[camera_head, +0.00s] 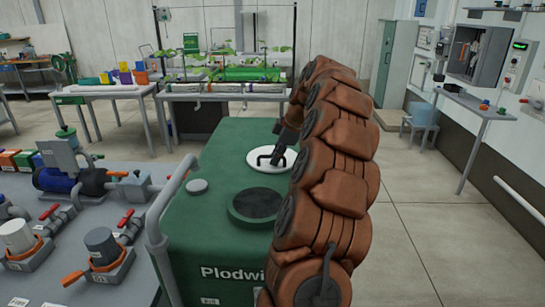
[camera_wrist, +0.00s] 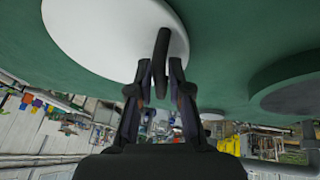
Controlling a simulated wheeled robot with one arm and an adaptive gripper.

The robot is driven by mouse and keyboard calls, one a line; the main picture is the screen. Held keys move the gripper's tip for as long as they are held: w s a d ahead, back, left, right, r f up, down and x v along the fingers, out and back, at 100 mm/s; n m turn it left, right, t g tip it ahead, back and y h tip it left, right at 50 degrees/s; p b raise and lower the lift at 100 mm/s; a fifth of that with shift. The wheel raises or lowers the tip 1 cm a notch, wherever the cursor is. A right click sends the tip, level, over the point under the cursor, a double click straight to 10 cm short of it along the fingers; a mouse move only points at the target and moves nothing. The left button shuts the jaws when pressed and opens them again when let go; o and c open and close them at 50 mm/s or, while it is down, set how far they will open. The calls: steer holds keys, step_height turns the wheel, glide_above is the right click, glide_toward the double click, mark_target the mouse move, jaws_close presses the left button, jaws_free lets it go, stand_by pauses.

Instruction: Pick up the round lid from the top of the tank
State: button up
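The white round lid (camera_head: 258,166) with a black bar handle (camera_head: 267,160) lies on top of the green tank (camera_head: 212,163). My gripper (camera_head: 279,155) reaches over the lid from the right, at its handle. In the wrist view, the scene appears upside down, with the white lid (camera_wrist: 110,35) at the upper left. The black handle (camera_wrist: 161,62) stands between the two fingers of my gripper (camera_wrist: 160,65). The fingers are open, with a small gap visible on each side of the handle. My arm hides the tank's right side.
A dark round raised cap (camera_head: 256,204) sits on the tank nearer the camera, beside a small grey cap (camera_head: 197,186). A grey pipe (camera_head: 160,225) runs along the tank's left edge. Pumps and valves fill the grey skid (camera_head: 135,280) at left. The floor at right is open.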

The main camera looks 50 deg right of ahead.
steer(key=shift+w+f, duration=0.15)
steer(key=shift+f, duration=0.1)
steer(key=shift+c, duration=0.2)
jaws_close()
steer(key=shift+r, duration=0.15)
